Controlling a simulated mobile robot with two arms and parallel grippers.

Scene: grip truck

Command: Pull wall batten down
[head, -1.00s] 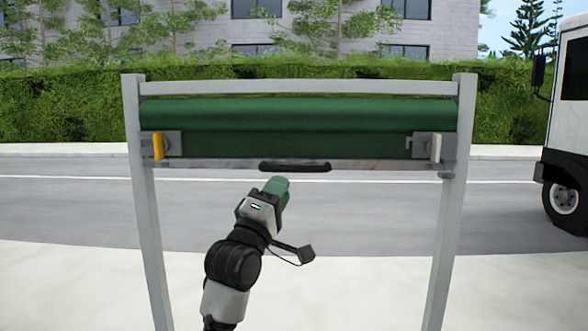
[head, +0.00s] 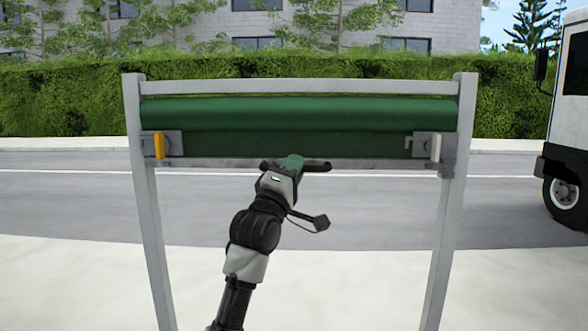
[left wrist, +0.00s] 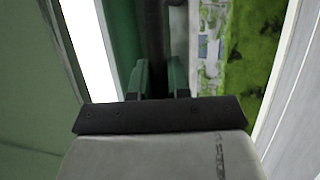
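The wall batten (head: 218,163) is a grey bar along the lower edge of a dark green panel, between two grey posts. A black handle (head: 318,166) sits at its middle. My left gripper (head: 292,161) reaches up to this handle and covers part of it. In the left wrist view, the green fingers of my left gripper (left wrist: 159,80) stand on either side of the dark handle bar (left wrist: 156,38). Whether they press on it cannot be told. My right gripper is not in view.
A green roll (head: 300,114) lies above the panel. A yellow latch (head: 159,146) is at the left post and a pale latch (head: 435,148) at the right post. A white truck (head: 568,120) stands at the right. The pavement before the frame is clear.

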